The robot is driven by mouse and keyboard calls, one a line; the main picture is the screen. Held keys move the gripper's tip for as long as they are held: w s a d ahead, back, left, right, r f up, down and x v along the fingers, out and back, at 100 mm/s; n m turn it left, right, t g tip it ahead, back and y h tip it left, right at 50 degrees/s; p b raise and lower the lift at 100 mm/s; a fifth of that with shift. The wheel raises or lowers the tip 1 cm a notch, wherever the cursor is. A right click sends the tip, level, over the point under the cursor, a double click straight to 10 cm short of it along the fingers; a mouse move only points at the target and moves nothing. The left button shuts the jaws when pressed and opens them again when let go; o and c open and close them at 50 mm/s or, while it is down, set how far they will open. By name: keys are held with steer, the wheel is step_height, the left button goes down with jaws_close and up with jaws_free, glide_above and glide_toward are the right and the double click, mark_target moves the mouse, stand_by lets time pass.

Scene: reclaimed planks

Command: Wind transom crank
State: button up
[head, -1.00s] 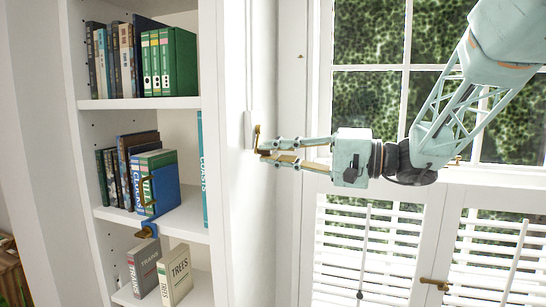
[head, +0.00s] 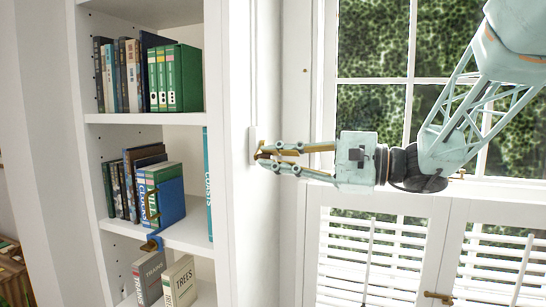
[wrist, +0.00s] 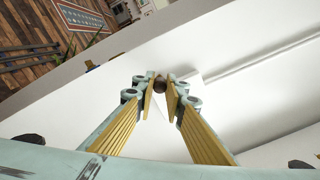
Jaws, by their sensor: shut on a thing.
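The transom crank (head: 261,147) is a small brass-coloured handle at a white plate (head: 253,142) on the white wall beside the window. My gripper (head: 267,156) reaches in from the right and is shut on the crank's end. In the wrist view, a dark round knob (wrist: 160,83) sits between the fingertips of my gripper (wrist: 160,90), with the yellow finger pads on either side. The fingers hide part of the crank in the head view.
A white bookcase (head: 226,90) with books stands just left of the crank. A blue bookend-like piece with brass parts (head: 151,243) sticks out from its shelf. Window frames and white louvred shutters (head: 372,255) with a brass handle (head: 438,297) are at right.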

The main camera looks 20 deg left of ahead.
steer(key=shift+w+r+m+p, duration=0.1)
steer(key=shift+r+m+p, duration=0.75)
steer(key=shift+m+p, duration=0.8)
steer(key=shift+w+r+m+p, duration=0.1)
steer(key=shift+r+m+p, duration=0.75)
steer(key=shift+m+p, duration=0.85)
steer(key=shift+w+r+m+p, duration=0.1)
steer(key=shift+r+m+p, duration=0.75)
steer(key=shift+m+p, duration=0.8)
steer(key=o, duration=0.8)
steer(key=shift+o, duration=0.2)
steer(key=shift+d, duration=0.15)
steer(key=d, duration=1.1)
steer(key=shift+s+d, duration=0.2)
steer(key=shift+d, duration=0.2)
